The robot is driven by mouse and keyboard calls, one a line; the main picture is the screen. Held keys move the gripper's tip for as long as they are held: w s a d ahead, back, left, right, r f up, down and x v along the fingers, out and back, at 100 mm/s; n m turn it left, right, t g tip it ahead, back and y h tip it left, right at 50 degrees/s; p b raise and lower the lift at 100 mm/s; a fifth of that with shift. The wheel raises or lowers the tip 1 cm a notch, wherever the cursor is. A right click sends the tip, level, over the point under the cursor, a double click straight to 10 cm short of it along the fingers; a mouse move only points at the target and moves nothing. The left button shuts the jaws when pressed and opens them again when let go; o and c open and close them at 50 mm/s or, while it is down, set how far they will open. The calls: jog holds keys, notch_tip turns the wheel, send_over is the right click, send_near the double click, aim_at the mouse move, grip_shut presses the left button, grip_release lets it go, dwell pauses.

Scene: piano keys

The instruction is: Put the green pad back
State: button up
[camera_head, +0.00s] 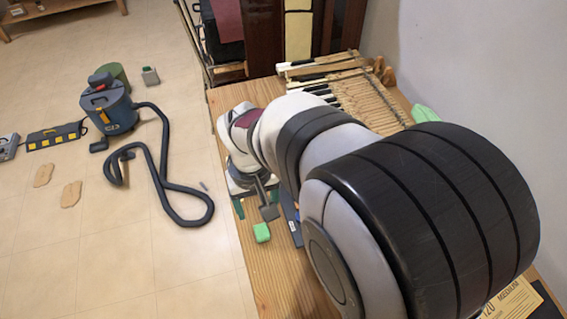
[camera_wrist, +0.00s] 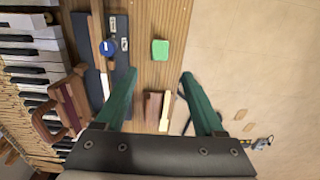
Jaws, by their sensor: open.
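A small bright green pad (camera_wrist: 160,49) lies flat on the wooden bench in the wrist view. In the head view the green pad (camera_head: 261,232) is near the bench's left edge. My gripper (camera_wrist: 160,75) is open and empty, its two green fingers spread apart. In the wrist view the pad shows beyond the fingertips, roughly between their lines, and nothing is held. In the head view my arm covers much of the bench, and my gripper is only partly visible just above the pad.
A dark tray (camera_wrist: 123,62) with a wooden strip and a blue round item lies left of the pad. Piano keys (camera_wrist: 32,60) are farther left. A brown wooden piece (camera_wrist: 72,98) is near the left finger. Bare bench surrounds the pad; open floor (camera_wrist: 250,50) lies right.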

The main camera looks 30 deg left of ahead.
jog(key=w+d+r+m, duration=0.2)
jog(key=d+r+m, duration=0.25)
jog(key=d, duration=0.45)
jog(key=s+d+r+m+y, duration=0.1)
jog(key=s+d+r+m, duration=0.1)
jog(key=s+d+m, duration=0.3)
jog(key=s+d+r+m, duration=0.2)
jog(key=s+d+m, duration=0.3)
jog(key=d, duration=0.6)
jog(key=shift+s+d+y, duration=0.3)
jog(key=shift+s+y, duration=0.1)
